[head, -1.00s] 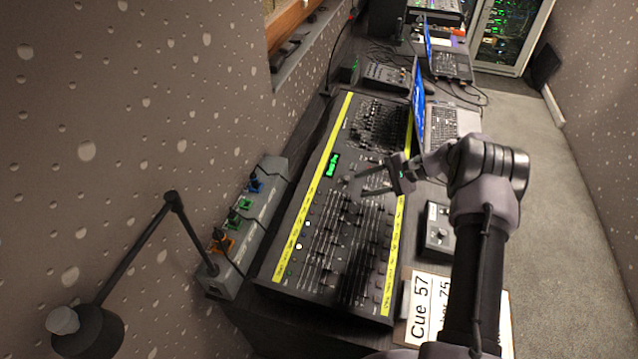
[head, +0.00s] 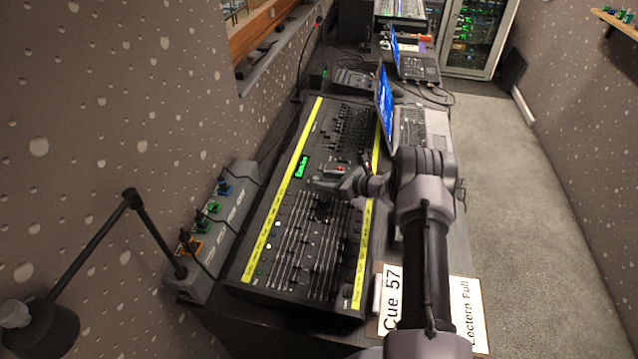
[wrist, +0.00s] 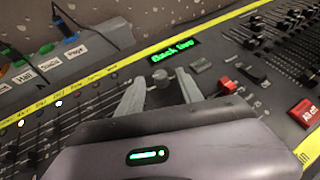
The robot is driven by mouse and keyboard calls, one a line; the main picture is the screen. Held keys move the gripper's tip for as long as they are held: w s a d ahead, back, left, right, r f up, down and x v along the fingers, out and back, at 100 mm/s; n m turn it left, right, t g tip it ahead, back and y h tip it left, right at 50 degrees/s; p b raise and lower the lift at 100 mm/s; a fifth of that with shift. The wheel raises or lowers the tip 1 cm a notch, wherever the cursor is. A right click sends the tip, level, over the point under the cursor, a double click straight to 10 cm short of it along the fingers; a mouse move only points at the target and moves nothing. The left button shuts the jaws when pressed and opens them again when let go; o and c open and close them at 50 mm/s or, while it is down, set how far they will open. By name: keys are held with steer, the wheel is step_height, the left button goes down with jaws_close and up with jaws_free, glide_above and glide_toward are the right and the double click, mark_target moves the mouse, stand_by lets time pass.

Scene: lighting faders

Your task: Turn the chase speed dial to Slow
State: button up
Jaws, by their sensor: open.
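The lighting console (head: 318,205) carries several faders and a green-lit display (head: 302,166). My gripper (head: 318,187) is over its middle, just right of and below the display. In the wrist view, my open gripper (wrist: 160,88) has a finger on each side of a small round grey knob (wrist: 161,76). The knob stands just below the lit display (wrist: 176,50). The knob looks like a dial, but I cannot read any label or pointer on it. I cannot tell whether either finger touches it.
A socket strip (head: 215,230) with coloured plugs stands at left. A laptop (head: 386,103) stands behind my arm. A Cue 57 sheet (head: 390,297) lies at the front.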

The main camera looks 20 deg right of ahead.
steer(key=shift+x, duration=1.15)
jaws_close()
steer(key=y+b, duration=0.1)
steer(key=b, duration=0.1)
steer(key=shift+w+f+n+b, duration=0.15)
steer(key=shift+f+n+b, duration=0.1)
steer(key=shift+n+b, duration=0.15)
steer(key=shift+g+b, duration=0.3)
steer(key=shift+b, duration=0.25)
steer(key=shift+r+n+y, duration=0.35)
steer(key=shift+n+y, duration=0.05)
jaws_free()
